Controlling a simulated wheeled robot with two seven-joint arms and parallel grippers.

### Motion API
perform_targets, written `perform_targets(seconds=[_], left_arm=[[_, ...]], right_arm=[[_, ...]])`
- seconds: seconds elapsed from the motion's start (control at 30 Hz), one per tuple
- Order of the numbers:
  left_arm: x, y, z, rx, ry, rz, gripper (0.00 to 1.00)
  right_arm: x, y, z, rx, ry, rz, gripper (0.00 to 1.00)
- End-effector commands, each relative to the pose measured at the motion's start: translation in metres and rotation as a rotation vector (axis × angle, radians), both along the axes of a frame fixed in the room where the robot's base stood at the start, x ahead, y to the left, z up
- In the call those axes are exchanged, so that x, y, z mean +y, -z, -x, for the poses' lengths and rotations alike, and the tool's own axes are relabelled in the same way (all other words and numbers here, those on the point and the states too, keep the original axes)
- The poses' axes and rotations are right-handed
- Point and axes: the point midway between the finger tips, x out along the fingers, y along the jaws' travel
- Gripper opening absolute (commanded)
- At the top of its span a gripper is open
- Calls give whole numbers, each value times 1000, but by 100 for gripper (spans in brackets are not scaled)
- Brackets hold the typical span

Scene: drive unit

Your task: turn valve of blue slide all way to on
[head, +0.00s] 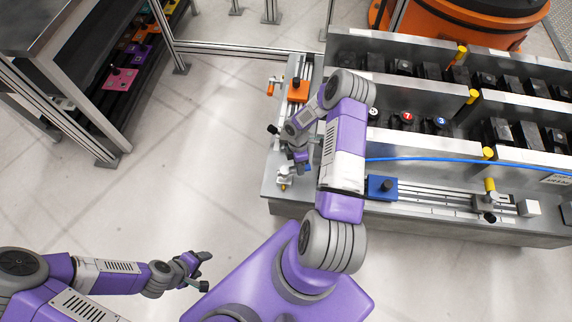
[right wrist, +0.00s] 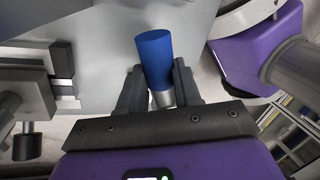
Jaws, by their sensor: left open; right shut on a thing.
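The blue slide's block (head: 382,188) sits on a metal rail along the front of the steel bench. A blue cylindrical handle (right wrist: 154,55) with a metal stem stands between my right gripper's fingers (right wrist: 150,88) in the right wrist view; the fingers are shut on it. In the head view my right gripper (head: 300,160) is at the bench's left front corner, beside a small metal valve fitting (head: 285,174). My own arm and hand partly cover this corner, so the handle's angle is unclear there. My left gripper (head: 203,272) is open and empty over the floor.
An orange slide block (head: 298,91) sits on another rail at the bench's left edge. Black and numbered parts, including a red one (head: 407,118), stand behind steel walls. A blue hose (head: 450,160) crosses the bench. Open floor lies to the left, near a shelf (head: 120,78).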

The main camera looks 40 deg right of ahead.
Motion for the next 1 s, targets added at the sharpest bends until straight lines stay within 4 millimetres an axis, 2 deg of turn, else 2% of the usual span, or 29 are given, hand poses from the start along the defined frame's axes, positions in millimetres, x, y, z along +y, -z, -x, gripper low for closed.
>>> perform_targets(seconds=[0.33,0.37,0.5,0.83,1.0], left_arm=[[0,0,0,0,1,0,60],[0,0,0,0,1,0,60],[0,0,0,0,0,0,60],[0,-1,0,0,0,0,60],[0,-10,0,0,0,0,60]], right_arm=[[-1,0,1,-1,-9,-4,0],[-1,0,1,0,-10,-3,36],[-1,0,1,0,-11,-2,58],[-2,-3,0,0,-9,0,59],[-5,-26,-5,-1,-9,1,59]])
